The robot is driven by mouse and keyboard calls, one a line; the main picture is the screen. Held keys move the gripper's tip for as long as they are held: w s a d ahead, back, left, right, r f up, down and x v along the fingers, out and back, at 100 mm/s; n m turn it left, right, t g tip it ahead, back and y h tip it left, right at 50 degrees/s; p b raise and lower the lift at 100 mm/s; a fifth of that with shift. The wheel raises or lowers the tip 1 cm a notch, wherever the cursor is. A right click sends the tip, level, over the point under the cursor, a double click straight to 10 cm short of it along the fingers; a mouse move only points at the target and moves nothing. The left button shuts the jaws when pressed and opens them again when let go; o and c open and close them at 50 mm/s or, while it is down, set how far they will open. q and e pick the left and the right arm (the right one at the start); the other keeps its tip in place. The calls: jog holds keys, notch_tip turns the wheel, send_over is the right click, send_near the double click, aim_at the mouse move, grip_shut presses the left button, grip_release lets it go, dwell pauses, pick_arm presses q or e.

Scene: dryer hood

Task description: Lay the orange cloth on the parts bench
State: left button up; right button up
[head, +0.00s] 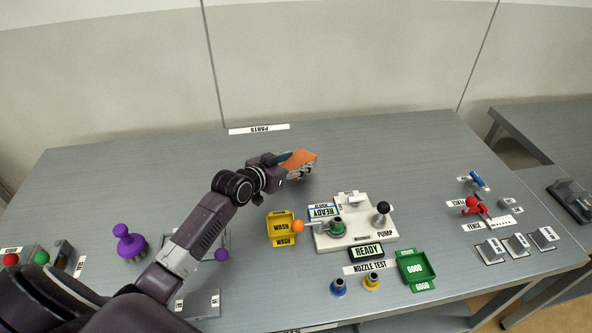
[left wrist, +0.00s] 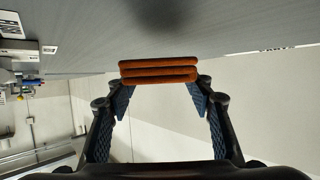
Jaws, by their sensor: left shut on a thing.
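The orange cloth (head: 299,159) is folded in layers and shows at the tip of my left gripper (head: 290,170). In the left wrist view the cloth (left wrist: 158,71) sits between the two fingertips of my left gripper (left wrist: 160,95), which is shut on it. The grey parts bench (head: 370,140) spreads under and around it; a "PARTS" label (head: 259,129) lies near its back edge. The cloth is over the back middle of the bench. I cannot tell whether it touches the surface. My right gripper is not in view.
A white pump unit (head: 355,235) stands right of and nearer than the gripper. A yellow "WASH" tray (head: 282,226), a green "GOOD" tray (head: 416,268) and a purple knobbed object (head: 129,242) also stand on the bench. The back of the bench is clear.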

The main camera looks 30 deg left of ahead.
pick_arm(q)
jog(key=shift+f, duration=1.6)
jog(key=shift+f, duration=0.15)
jog(key=o, duration=1)
jog(key=shift+o, duration=0.2)
